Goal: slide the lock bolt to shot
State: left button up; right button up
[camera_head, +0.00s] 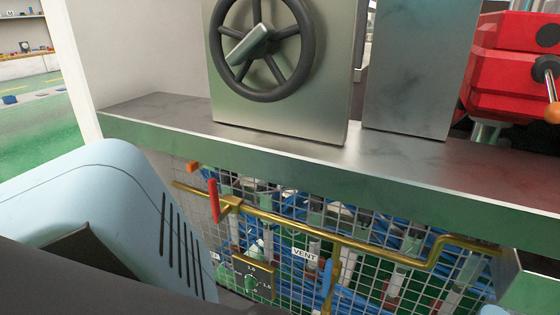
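I cannot make out a lock bolt for certain in the head view. A black handwheel (262,48) with spokes and a pale grip stands on a metal plate (330,90) above a metal ledge (300,143). Below the ledge, a brass pipe (345,222) carries a red lever (214,201) standing upright and a blue lever (327,278) hanging down. A small orange end (192,167) shows just under the ledge. Neither of my grippers is in view.
A wire mesh panel (385,265) stands behind the pipe, with a VENT label (305,254) and a brass-framed gauge (253,277). A second metal plate (418,70) and a red machine (505,75) stand at the right. Green floor (45,125) is open at the left.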

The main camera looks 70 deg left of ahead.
aim_at(191, 166)
jog(key=u, duration=2.35)
